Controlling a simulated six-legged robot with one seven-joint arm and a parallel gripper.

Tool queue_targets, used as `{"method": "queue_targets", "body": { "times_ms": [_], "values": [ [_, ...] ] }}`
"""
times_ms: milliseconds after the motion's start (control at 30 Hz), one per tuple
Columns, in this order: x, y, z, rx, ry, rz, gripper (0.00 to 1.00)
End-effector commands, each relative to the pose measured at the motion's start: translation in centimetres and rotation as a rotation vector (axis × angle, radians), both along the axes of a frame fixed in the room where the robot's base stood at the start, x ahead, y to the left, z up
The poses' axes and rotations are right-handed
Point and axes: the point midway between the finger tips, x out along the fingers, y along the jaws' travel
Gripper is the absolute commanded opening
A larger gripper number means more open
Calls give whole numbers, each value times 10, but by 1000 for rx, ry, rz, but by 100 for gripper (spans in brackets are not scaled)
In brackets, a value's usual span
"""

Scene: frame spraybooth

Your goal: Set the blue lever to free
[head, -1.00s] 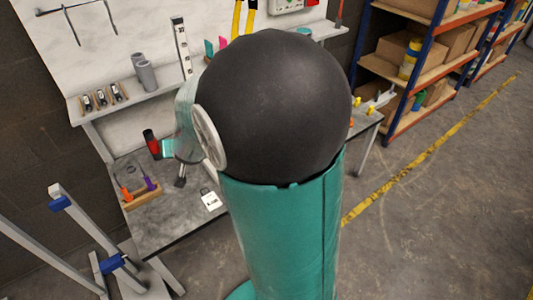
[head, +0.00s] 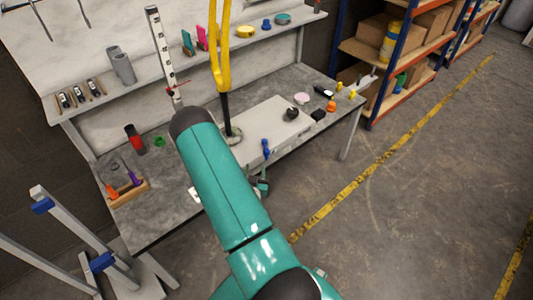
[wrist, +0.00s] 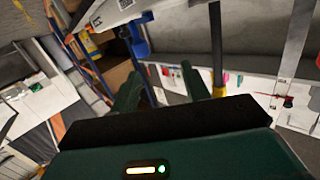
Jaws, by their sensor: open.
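A blue lever (head: 265,148) stands at the front edge of a pale grey box (head: 262,122) on the workbench. In the wrist view, a blue part that looks like the lever (wrist: 138,42) shows beyond the left finger, beside a pale plate. Its setting cannot be read. My gripper (wrist: 160,82) is open, with two green fingers apart and nothing visibly held between them. In the head view, my gripper (head: 261,187) is partly hidden behind my arm, just below and in front of the lever. I cannot tell whether it touches the lever.
The workbench (head: 165,220) also holds a screwdriver rack (head: 128,194), a red-and-black tool (head: 134,140) and a black knob (head: 291,114). Shelving (head: 385,75) stands at the right. Open floor lies in front.

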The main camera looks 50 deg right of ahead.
Motion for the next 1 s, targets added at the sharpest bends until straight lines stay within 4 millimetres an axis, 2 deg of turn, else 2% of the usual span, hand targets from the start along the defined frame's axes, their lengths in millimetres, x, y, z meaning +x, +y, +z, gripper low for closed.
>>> {"method": "queue_targets", "body": {
  "times_ms": [33,100,200,300,467,1000],
  "values": [
    [-14,-1,-11,-30,7,-3,47],
    [-28,-2,-17,-68,5,-4,47],
    [-38,-2,-22,-101,1,-3,47],
    [-39,-4,-22,-113,-3,-1,47],
    [-29,-20,-22,-115,-5,-1,47],
    [25,-105,-22,-113,-3,-1,47]
  ]
}}
